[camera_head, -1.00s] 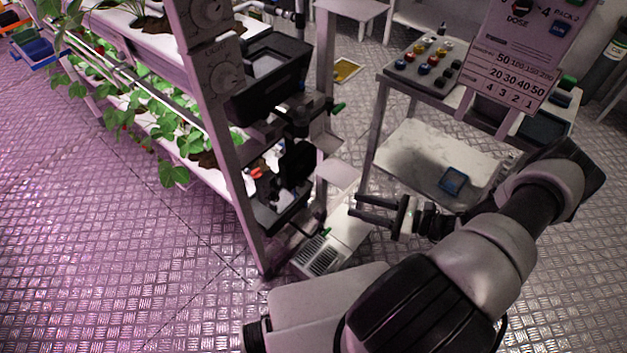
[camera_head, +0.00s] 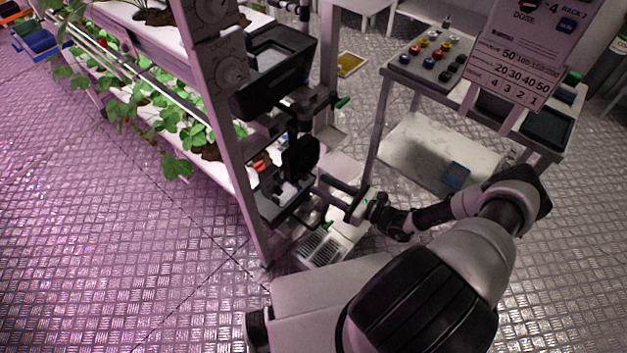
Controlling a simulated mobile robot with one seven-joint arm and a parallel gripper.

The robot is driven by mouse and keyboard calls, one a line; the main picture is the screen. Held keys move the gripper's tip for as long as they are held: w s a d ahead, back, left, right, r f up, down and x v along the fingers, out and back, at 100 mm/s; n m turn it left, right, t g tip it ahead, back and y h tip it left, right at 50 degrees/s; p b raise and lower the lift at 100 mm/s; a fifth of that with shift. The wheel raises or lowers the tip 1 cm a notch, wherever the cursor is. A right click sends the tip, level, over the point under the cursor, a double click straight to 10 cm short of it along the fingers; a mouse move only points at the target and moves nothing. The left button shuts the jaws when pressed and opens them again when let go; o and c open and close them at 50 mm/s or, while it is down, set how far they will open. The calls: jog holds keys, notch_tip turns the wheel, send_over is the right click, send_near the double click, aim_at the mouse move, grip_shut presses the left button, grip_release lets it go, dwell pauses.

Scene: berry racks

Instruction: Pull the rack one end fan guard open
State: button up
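The end of the plant rack (camera_head: 235,150) stands left of centre, with dark equipment mounted on it. A black rounded plate (camera_head: 301,153) there may be the fan guard; I cannot tell for sure, nor whether it is ajar. My gripper (camera_head: 322,191) is beside the lower equipment, just below and right of this plate, pointing left. Its two fingers look apart with nothing clearly between them. The fingertips overlap the dark parts in the picture, so contact cannot be told.
A black bin-like unit (camera_head: 275,70) is above the plate. A vented white box (camera_head: 322,247) is on the floor below my gripper. A cart (camera_head: 425,150) with coloured knobs and a dose sign (camera_head: 527,60) stands right. Open metal floor (camera_head: 130,270) lies front left.

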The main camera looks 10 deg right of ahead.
aim_at(307, 178)
jog(key=shift+x, duration=2.1)
grip_shut()
